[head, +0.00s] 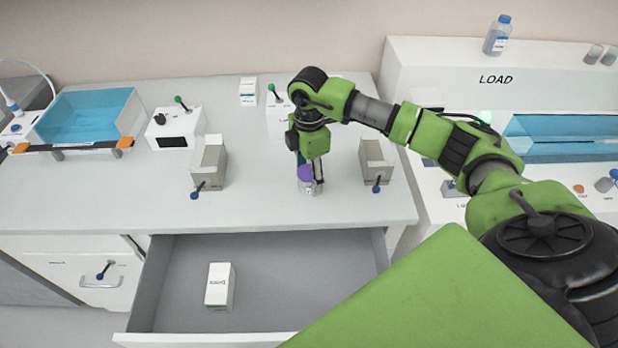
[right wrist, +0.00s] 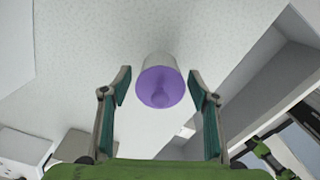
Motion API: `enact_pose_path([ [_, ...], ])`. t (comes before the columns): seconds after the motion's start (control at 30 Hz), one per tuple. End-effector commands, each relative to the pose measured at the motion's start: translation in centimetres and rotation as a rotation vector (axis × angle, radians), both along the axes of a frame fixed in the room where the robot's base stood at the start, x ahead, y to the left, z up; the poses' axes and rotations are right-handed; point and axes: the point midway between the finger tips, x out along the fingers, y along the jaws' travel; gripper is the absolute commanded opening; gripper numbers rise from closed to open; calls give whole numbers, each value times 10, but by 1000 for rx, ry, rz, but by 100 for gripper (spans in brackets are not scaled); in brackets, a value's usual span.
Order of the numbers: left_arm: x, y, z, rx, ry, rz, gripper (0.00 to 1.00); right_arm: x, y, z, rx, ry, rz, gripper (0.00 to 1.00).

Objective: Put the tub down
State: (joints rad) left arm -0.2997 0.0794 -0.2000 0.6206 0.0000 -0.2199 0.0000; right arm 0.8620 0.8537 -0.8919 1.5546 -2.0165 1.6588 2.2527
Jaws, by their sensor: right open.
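The tub (head: 307,185) is a small whitish container with a purple lid. It stands on the worktop between two grey-beige boxes, near the front edge above the open drawer. In the right wrist view the tub (right wrist: 160,82) shows its purple lid, between and slightly beyond the two fingertips. My right gripper (head: 311,168) points down over the tub in the head view. Its fingers (right wrist: 163,90) are spread apart, with a gap on each side of the tub. My left gripper is not in view.
Grey-beige boxes with blue-knobbed levers stand left (head: 209,160) and right (head: 375,160) of the tub. The open drawer (head: 290,265) below holds a white carton (head: 220,286). A blue water bath (head: 88,116) is at far left. Worktop (head: 90,190) is clear at front left.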

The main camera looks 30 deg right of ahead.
Motion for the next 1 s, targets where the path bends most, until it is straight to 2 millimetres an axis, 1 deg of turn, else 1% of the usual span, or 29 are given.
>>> enact_pose_path([
  [0.3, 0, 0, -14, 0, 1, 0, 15, 1, 0, 67, 0, -6, 1, 55],
  [0.4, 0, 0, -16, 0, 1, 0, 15, 1, 0, 85, -1, -5, 0, 55],
  [0.5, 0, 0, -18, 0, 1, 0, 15, 1, 0, 97, 1, -3, 0, 55],
  [0.7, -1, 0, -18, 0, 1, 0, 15, 0, 0, 107, 0, 0, 0, 55],
  [1.0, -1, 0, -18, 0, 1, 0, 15, 0, 0, 107, 0, 0, 0, 55],
])
